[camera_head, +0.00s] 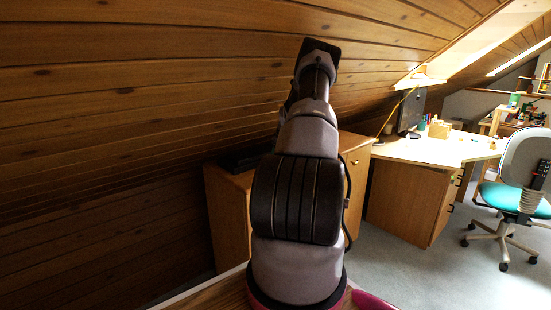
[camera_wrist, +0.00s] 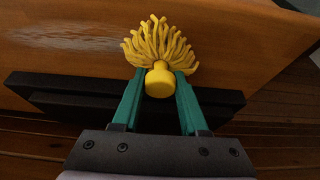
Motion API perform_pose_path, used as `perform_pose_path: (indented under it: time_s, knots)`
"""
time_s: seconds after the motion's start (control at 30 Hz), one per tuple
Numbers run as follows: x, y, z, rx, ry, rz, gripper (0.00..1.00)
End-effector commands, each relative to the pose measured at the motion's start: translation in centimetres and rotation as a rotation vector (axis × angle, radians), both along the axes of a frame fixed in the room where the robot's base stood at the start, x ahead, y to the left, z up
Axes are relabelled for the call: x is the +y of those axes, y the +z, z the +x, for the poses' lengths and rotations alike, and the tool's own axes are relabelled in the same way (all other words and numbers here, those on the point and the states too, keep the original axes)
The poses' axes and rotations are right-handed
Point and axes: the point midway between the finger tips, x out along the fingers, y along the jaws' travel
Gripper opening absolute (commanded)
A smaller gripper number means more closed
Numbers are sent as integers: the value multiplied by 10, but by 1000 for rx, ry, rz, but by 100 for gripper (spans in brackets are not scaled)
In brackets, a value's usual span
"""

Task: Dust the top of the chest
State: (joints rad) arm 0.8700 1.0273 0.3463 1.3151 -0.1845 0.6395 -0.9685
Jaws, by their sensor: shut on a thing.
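In the wrist view, my gripper (camera_wrist: 160,100), with its two green fingers, is shut on a yellow duster (camera_wrist: 159,48). The duster's handle end is between the fingers and its shaggy strands fan out away from me, over the wooden top of the chest (camera_wrist: 230,40). I cannot tell whether the strands touch the top. In the head view, the chest (camera_head: 228,205) is a wooden cabinet under the sloping wall, largely hidden behind my arm. The gripper and duster are hidden there.
A black flat object (camera_wrist: 80,95) lies along the chest top, close to my fingers. The sloped plank ceiling (camera_head: 150,90) comes down low over the chest. To the right stand a desk (camera_head: 430,150) with a monitor (camera_head: 410,112) and an office chair (camera_head: 520,180). Carpet (camera_head: 430,265) lies open at the lower right.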

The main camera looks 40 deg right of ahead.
Motion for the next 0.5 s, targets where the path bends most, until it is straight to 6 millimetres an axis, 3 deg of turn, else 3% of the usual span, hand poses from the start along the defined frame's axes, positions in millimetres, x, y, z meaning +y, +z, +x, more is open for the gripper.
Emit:
perform_pose_path:
  time_s: [0.5]
  knots:
    - [0, -10, 0, -1, 0, -1, 0]
